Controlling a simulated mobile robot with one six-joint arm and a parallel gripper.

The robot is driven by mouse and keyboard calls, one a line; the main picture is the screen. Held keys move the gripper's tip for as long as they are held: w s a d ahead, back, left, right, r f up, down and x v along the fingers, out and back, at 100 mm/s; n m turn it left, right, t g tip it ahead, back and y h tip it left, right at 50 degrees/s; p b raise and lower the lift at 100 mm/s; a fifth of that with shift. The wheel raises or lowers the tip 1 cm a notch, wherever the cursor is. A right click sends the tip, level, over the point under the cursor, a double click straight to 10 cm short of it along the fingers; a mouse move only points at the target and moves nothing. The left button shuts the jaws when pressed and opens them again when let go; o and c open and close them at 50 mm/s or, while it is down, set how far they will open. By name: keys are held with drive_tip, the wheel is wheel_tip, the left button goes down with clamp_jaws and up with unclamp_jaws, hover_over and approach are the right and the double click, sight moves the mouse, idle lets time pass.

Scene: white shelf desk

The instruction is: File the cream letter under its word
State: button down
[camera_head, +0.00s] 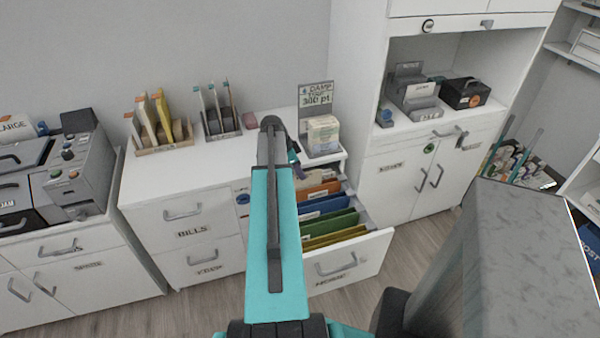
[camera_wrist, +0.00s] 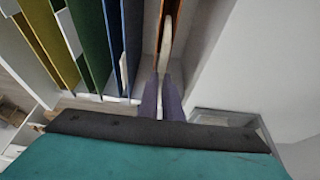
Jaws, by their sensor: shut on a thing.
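In the wrist view, my gripper (camera_wrist: 161,82) is shut on the cream letter (camera_wrist: 166,45), which shows as a thin pale strip seen edge-on. The letter is right beside an orange folder (camera_wrist: 156,22); I cannot tell how deep it sits. In the head view, my arm hides most of the gripper and the letter. The gripper is over the back of an open drawer (camera_head: 372,250) with hanging folders: orange (camera_head: 322,190), blue (camera_head: 328,208), green (camera_head: 330,228) and yellow (camera_head: 325,241). The folder words and the drawer label are too small to read surely.
A closed BILLS drawer (camera_head: 183,210) is left of the open one. On the counter stand an envelope rack (camera_head: 160,145), a dark rack (camera_head: 222,125) and a box stand with a sign (camera_head: 315,93). A tall white cabinet (camera_head: 375,175) rises to the right of the drawer.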

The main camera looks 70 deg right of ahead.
drive_tip(key=shift+f, duration=0.45)
drive_tip(key=c, duration=1.9)
unclamp_jaws()
drive_tip(key=shift+o, duration=0.2)
drive_tip(key=shift+r, duration=0.15)
drive_tip(key=b+v, duration=0.2)
drive_tip(key=v, duration=1.1)
drive_tip(key=shift+r+b, duration=0.3)
drive_tip(key=shift+w+a, duration=0.1)
